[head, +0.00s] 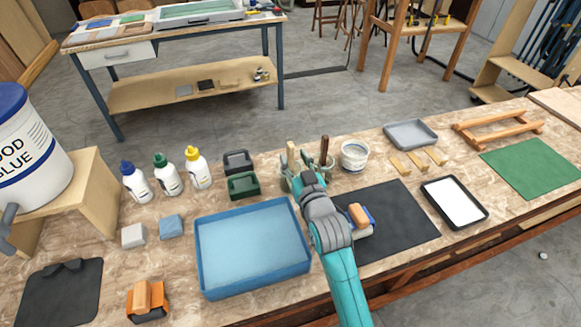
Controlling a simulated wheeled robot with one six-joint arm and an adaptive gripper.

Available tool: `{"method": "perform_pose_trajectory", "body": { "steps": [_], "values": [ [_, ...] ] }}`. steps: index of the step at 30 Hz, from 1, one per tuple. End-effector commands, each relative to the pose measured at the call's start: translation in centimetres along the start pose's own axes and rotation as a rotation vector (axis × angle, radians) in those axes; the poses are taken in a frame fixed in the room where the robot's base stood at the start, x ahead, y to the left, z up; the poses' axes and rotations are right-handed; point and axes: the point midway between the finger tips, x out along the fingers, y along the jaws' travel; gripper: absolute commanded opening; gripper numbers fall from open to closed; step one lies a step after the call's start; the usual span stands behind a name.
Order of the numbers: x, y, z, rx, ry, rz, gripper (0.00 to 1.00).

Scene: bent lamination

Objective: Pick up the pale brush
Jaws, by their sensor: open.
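The pale brush (292,150) shows as a light wooden handle standing upright near the middle of the bench. A darker brown handle (324,148) stands to its right. Both rise from behind my gripper (304,172), which hides their lower ends and most of whatever holds them. My gripper is open, at the far end of my teal arm, just in front of the handles. I cannot tell whether a finger touches the pale brush.
A white tub (354,155) stands right of the handles, and green and dark boxes (243,184) stand left. A blue tray (252,287) lies front left of my arm. A black mat (405,215) lies right. Three glue bottles (167,175) stand further left.

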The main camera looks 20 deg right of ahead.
Motion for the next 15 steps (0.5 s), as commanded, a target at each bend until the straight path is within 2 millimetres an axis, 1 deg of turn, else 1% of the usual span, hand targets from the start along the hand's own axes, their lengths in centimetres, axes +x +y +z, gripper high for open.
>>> {"method": "perform_pose_trajectory", "body": {
  "steps": [1,3,7,10,15],
  "values": [
    [0.9,0.0,-0.1,0.0,0.001,0.0,0.46],
    [1.9,0.1,0.0,0.0,0.001,0.0,0.46],
    [3.3,0.1,0.0,0.0,0.002,0.0,0.46],
    [3.8,0.1,0.0,0.0,0.003,0.0,0.46],
    [3.8,0.1,0.0,0.0,0.002,0.0,0.46]
  ]
}}
